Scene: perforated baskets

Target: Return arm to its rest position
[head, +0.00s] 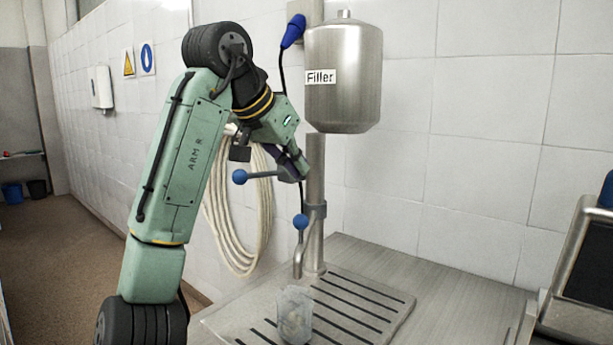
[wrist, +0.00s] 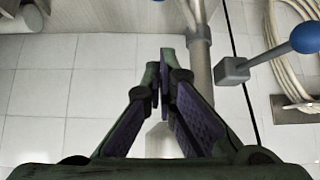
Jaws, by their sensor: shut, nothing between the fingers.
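My gripper (head: 296,168) is at the end of my raised green arm, in front of the filler's metal column (head: 315,160) in the head view. In the wrist view my gripper (wrist: 164,72) has its two fingers together at the tips, with nothing seen between them. The column (wrist: 199,65) passes just right of the fingertips there. A lever with a blue ball (head: 239,177) is close to the gripper in the head view; a blue ball lever (wrist: 305,36) also shows in the wrist view. Whether the fingers touch the column or lever I cannot tell.
The steel filler tank (head: 345,75) hangs above right of the gripper. A clear container (head: 295,314) stands on the slotted drain tray (head: 385,300) below the spout. A coiled hose (head: 225,240) hangs behind my arm. The counter at right is mostly clear.

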